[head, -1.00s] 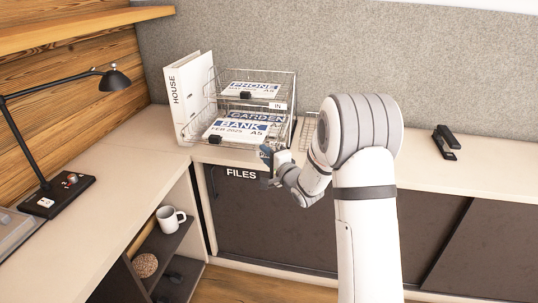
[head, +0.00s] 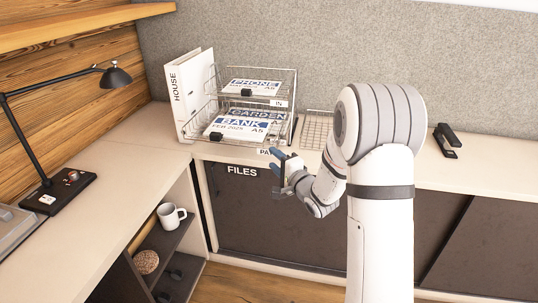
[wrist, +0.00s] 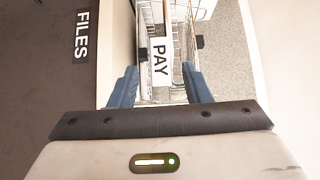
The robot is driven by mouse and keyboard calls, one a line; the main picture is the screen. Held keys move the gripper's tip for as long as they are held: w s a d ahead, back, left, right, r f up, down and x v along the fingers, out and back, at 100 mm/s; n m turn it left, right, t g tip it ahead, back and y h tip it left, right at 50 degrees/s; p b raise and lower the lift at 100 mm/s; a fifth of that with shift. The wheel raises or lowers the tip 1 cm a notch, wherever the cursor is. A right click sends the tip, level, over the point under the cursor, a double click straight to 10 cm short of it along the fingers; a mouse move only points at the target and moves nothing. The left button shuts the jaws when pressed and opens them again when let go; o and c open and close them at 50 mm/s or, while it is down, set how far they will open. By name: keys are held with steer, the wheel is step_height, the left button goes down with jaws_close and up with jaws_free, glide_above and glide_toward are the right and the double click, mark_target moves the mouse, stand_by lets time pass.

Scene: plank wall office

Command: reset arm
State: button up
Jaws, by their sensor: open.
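My gripper (head: 280,165) is in front of the counter's front edge, just below and in front of the wire tray stack (head: 290,103). In the wrist view its two blue fingers (wrist: 160,88) stand apart with nothing held between them. A label reading PAY (wrist: 160,62) shows beyond the fingers, and wire baskets show past it. In the head view that label is partly hidden by the gripper. My arm reaches in from the right.
The trays hold papers marked PHONE (head: 252,87), GARDEN and BANK (head: 238,124). A white HOUSE binder (head: 192,95) stands left of them. A stapler (head: 447,140) lies at right.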

steer(key=shift+v, duration=1.1)
steer(key=s+d+r+n+g+h+p, duration=0.55)
steer(key=s+d+r+h+p, duration=0.2)
steer(key=s+r, duration=0.3)
steer(key=s+a+r+n+g+p, duration=0.1)
steer(key=s+r+n+g+p, duration=0.2)
steer(key=s, duration=0.8)
steer(key=s+a+r+n+g+p, duration=0.1)
steer(key=s+r+n+g+p, duration=0.3)
steer(key=s, duration=0.8)
steer(key=shift+s+a+r+g+h, duration=0.15)
steer(key=shift+s+r+g+h, duration=0.1)
steer(key=shift+g+h, duration=0.15)
